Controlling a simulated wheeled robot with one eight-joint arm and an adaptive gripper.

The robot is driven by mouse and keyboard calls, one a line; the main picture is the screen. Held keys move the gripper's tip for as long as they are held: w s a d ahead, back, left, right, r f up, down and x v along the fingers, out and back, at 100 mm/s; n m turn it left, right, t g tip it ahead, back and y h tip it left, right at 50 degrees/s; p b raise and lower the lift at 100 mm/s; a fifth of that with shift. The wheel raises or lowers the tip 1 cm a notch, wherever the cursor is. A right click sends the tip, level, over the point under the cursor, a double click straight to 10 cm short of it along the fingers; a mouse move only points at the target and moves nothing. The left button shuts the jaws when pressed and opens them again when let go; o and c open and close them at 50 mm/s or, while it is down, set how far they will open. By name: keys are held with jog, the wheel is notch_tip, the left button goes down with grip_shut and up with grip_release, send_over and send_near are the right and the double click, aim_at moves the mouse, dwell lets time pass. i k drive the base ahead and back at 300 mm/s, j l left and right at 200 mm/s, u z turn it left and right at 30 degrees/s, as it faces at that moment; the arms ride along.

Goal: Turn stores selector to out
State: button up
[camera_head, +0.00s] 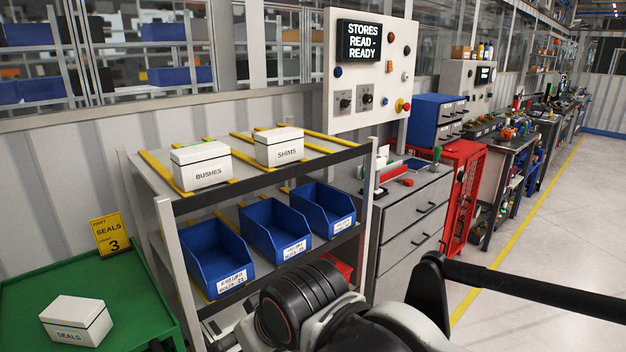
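A white control panel (371,112) stands behind the shelf rack. Its display (358,41) reads "STORES READ - READY". Below the display are two dark rotary knobs on grey plates, a left knob (345,102) and a right knob (367,98). Their labels are too small to read, so I cannot tell which is the stores selector or where either points. Parts of my arm fill the bottom middle and right, in front of the rack and apart from the panel. My gripper's fingers are not in view.
A rack (369,172) holds white boxes marked BUSHES (201,166) and SHIMS (279,147), above several blue bins (205,257). A SEALS box (76,321) lies on a green table (32,277). Grey drawers (412,215) stand below the panel. Floor at right is clear.

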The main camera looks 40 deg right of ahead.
aim_at(346, 103)
jog(key=z, duration=1.35)
jog(key=i+z, duration=0.25)
jog(key=i, duration=0.3)
